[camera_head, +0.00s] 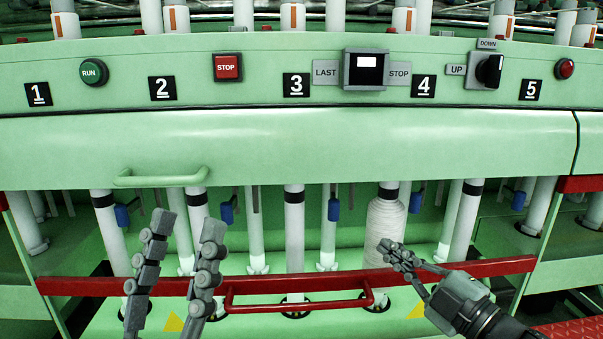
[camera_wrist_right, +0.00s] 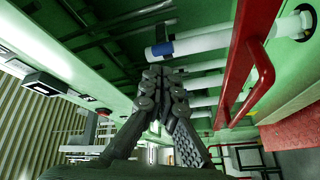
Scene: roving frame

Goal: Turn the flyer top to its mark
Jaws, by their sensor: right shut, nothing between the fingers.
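White upright cylinders with orange stripes, which look like flyer tops (camera_head: 293,17), stand in a row above the numbered green panel (camera_head: 200,75). I cannot tell which one the task means. My left gripper (camera_head: 187,226) is open and empty, low in front of the white tubes below the panel. My right gripper (camera_head: 393,248) is shut and empty. In the head view it overlaps the wound white bobbin (camera_head: 386,220) below number 4; contact cannot be told. In the right wrist view the shut fingers (camera_wrist_right: 163,78) are near a white tube (camera_wrist_right: 200,42) with a blue part.
A red rail (camera_head: 260,284) with a red handle (camera_head: 295,304) crosses in front of the tubes. A green handle (camera_head: 160,180) sticks out from the cover. Run button (camera_head: 94,72), stop button (camera_head: 228,67) and up-down knob (camera_head: 490,71) are on the panel.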

